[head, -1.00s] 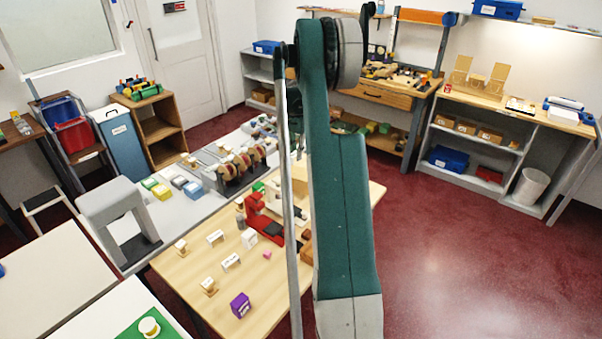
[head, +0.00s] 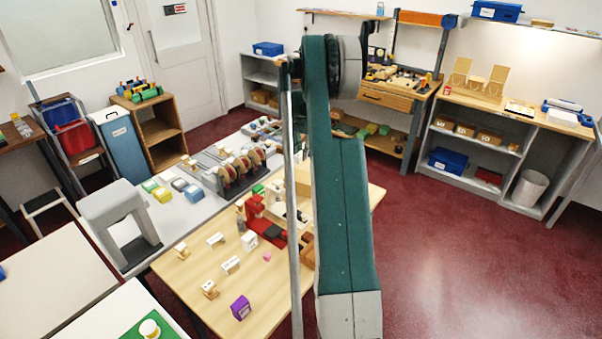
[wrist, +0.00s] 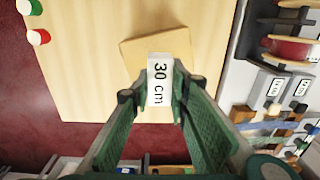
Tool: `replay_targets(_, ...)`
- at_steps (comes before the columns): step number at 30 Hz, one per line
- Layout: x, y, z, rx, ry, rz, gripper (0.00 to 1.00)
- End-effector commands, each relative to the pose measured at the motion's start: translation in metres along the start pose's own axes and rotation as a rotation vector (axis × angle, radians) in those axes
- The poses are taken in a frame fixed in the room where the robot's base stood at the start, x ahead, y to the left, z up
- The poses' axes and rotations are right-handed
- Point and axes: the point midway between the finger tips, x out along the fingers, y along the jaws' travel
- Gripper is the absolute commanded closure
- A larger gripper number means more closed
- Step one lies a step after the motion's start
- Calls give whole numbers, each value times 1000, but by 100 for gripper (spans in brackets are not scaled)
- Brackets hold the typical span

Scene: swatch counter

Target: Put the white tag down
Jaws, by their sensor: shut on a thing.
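The tag overlaps a square pale wooden piece (wrist: 133,52) on the wooden table (wrist: 85,80). I cannot tell whether the tag touches that piece or hangs above it. In the head view my own arm hides the gripper and the held tag.
In the wrist view, a green-topped piece (wrist: 29,7) and a red-topped piece (wrist: 38,37) stand near the table edge. A grey counter with spools (wrist: 290,50) lies to the right.

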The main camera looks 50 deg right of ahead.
Motion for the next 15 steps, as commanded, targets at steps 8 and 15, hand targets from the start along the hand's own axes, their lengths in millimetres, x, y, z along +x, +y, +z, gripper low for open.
replay_targets(8, 38, 1, 0, 0, 0, 0, 88)
replay_targets(15, 50, 1, 0, 0, 0, 0, 88)
